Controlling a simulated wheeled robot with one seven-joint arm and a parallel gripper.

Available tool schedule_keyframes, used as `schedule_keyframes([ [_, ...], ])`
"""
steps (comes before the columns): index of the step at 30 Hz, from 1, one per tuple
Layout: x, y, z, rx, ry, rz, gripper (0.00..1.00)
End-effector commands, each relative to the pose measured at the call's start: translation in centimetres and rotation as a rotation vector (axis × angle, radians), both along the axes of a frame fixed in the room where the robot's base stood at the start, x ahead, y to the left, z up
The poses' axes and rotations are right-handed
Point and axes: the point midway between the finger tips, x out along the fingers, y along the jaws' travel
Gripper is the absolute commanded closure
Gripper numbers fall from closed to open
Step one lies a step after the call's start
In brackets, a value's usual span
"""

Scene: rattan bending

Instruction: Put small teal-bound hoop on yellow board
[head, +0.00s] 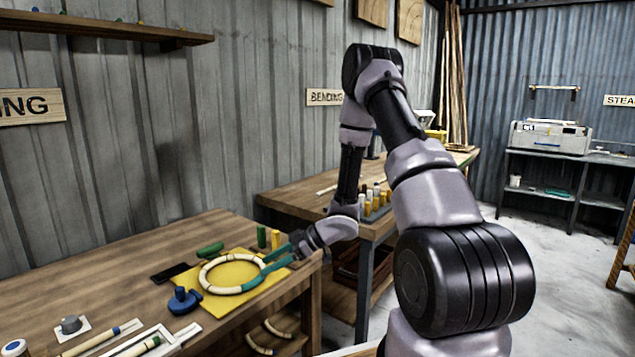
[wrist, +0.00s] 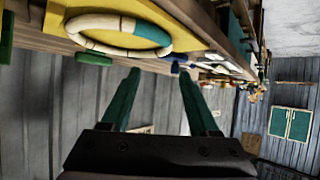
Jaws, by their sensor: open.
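The small hoop is a cream ring with thin dark bands and a teal-bound section (head: 233,289). It lies flat on the yellow board (head: 222,308) on the workbench. In the wrist view the hoop (wrist: 105,22) shows at the top, its teal part at its right side, with the yellow board (wrist: 182,38) around it. My gripper (head: 264,265) has two teal fingers and is at the right side of the hoop. In the wrist view my gripper (wrist: 157,73) is open, with nothing between its fingers. Whether a finger touches the hoop I cannot tell.
A blue knobbed tool (head: 183,302) stands at the board's left front. A green block (head: 210,249) and a dark flat piece (head: 170,273) lie behind and left. Yellow and green pegs (head: 275,239) stand at the back. Strips and a frame lie at the front left.

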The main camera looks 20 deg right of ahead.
Motion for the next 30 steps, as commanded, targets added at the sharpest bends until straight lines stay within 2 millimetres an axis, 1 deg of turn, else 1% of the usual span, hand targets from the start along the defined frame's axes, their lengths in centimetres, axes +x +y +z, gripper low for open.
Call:
schedule_keyframes([
  [2,1.9,-0.9,1.8,-0.056,-0.032,-0.067,0.39],
  [5,4.9,-3.2,5.3,-0.160,-0.074,-0.220,0.39],
  [6,6.1,-4.4,7.2,-0.204,-0.090,-0.297,0.39],
  [8,7.4,-6.4,10.2,-0.263,-0.109,-0.417,0.39],
  [9,8.0,-7.8,12.2,-0.297,-0.116,-0.497,0.39],
  [11,8.2,-9.7,15.2,-0.336,-0.118,-0.618,0.39],
  [12,8.1,-11.0,17.2,-0.356,-0.115,-0.699,0.39],
  [14,7.4,-12.8,20.3,-0.376,-0.104,-0.816,0.39],
  [15,6.7,-14.0,22.1,-0.384,-0.091,-0.892,0.39],
  [17,5.1,-15.4,24.8,-0.384,-0.062,-1.002,0.39],
  [18,3.8,-16.3,26.4,-0.379,-0.037,-1.073,0.39],
  [20,1.6,-17.3,28.7,-0.360,0.009,-1.172,0.39],
  [21,-0.1,-17.8,30.0,-0.342,0.045,-1.232,0.39],
  [22,-1.4,-18.0,30.8,-0.326,0.075,-1.274,0.39],
  [23,-2.8,-18.2,31.7,-0.308,0.107,-1.313,0.39],
  [24,-4.7,-18.2,32.6,-0.277,0.154,-1.360,0.39],
  [26,-7.8,-18.0,33.8,-0.228,0.233,-1.420,0.39],
  [27,-9.8,-17.7,34.4,-0.191,0.286,-1.451,0.39],
  [29,-12.7,-16.9,35.1,-0.135,0.371,-1.481,0.39],
  [30,-14.5,-16.3,35.5,-0.098,0.425,-1.493,0.39],
])
